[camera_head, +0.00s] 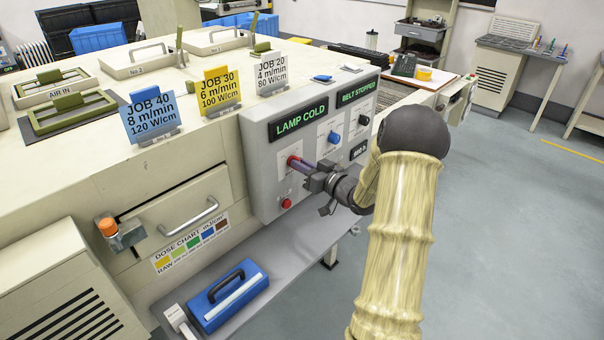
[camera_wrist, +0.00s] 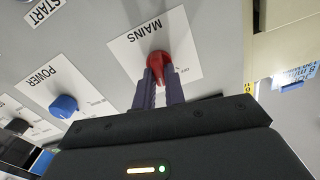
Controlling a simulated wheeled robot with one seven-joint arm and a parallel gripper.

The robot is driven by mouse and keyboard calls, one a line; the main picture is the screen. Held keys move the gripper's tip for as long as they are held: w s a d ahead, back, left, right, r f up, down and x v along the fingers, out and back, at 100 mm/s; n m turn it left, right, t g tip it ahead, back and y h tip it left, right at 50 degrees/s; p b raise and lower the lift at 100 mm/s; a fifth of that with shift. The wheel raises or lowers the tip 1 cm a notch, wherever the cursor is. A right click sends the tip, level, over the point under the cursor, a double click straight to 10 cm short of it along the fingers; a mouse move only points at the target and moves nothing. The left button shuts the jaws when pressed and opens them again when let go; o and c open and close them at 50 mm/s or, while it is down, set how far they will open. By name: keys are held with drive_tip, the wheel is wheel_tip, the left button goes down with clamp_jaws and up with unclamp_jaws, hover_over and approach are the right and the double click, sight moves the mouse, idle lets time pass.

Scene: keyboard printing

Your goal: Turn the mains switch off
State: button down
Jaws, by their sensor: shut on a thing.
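The mains switch is a red knob (camera_head: 293,161) on a white label at the left of the grey control panel (camera_head: 259,132). In the wrist view the red knob (camera_wrist: 159,66) sits under the word MAINS, with my gripper's two fingers on either side of it. My gripper (camera_head: 304,168) reaches in from the right and is shut on the knob; in the wrist view its fingertips (camera_wrist: 159,78) touch the knob's sides. The fingers and gripper body hide part of the label, so the switch's marked position cannot be read. The panel displays read LAMP COLD (camera_head: 301,120) and BELT STOPPED (camera_head: 356,91).
A blue knob (camera_head: 334,138) and a black knob (camera_head: 363,120) are right of the mains switch; the blue one is labelled POWER in the wrist view (camera_wrist: 64,106). A red button (camera_head: 286,203) is below. A blue case (camera_head: 228,296) lies on the lower shelf. Open floor is at right.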

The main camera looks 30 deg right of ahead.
drive_tip(key=n+b, duration=0.3)
drive_tip(key=b, duration=0.1)
drive_tip(key=n+b, duration=0.8)
drive_tip(key=shift+s+a+f, duration=0.1)
drive_tip(key=shift+a+f, duration=0.1)
drive_tip(key=shift+a, duration=0.05)
drive_tip(key=shift+b, duration=0.3)
drive_tip(key=c, duration=1.5)
unclamp_jaws()
drive_tip(key=shift+r, duration=0.1)
drive_tip(key=shift+o, duration=0.2)
drive_tip(key=v, duration=1.7)
drive_tip(key=shift+s, duration=0.2)
drive_tip(key=shift+d, duration=0.1)
